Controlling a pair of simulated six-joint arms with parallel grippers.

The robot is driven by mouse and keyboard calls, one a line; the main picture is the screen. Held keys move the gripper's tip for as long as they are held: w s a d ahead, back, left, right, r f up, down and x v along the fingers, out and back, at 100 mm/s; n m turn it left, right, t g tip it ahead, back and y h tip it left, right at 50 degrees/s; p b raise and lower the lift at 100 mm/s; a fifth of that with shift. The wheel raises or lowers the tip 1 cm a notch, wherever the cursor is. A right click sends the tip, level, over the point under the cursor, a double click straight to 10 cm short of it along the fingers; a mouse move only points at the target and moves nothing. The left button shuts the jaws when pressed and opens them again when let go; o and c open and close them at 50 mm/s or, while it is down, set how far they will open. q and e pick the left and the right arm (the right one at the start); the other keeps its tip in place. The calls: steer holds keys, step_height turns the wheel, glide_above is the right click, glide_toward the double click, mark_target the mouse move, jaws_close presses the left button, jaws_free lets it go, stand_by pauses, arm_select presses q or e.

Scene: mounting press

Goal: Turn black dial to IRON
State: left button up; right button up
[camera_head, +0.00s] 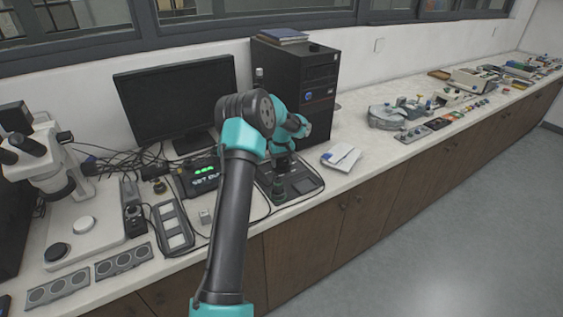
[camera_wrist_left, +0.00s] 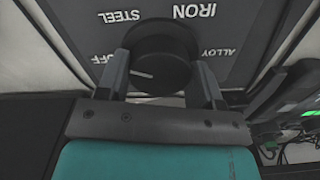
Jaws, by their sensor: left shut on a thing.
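The black dial (camera_wrist_left: 158,52) shows in the left wrist view on a dark grey panel (camera_wrist_left: 250,20). White labels STEEL, IRON, ALLOY and OFF surround it. IRON is above and right of the dial, OFF to its left. A short white mark on the dial lies at its lower left, on the OFF side. My left gripper (camera_wrist_left: 163,64) has a finger on each side of the dial and is shut on it. In the head view my left arm reaches down to the press unit (camera_head: 312,183) on the counter; the dial cannot be made out there. My right gripper is out of view.
A monitor (camera_head: 178,97) and a computer tower (camera_head: 318,98) stand behind the arm. A box with a green display (camera_head: 204,172) is left of it, a microscope (camera_head: 45,160) further left. A white booklet (camera_head: 341,158) lies to the right. The counter beyond it is partly clear.

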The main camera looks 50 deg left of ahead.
arm_select(q)
steer(key=m, duration=0.4)
steer(key=shift+m, duration=0.3)
steer(key=m, duration=0.4)
steer(key=shift+m, duration=0.3)
steer(key=m, duration=0.4)
steer(key=shift+m, duration=0.3)
steer(key=m, duration=0.4)
steer(key=shift+m, duration=0.4)
steer(key=o, duration=0.9)
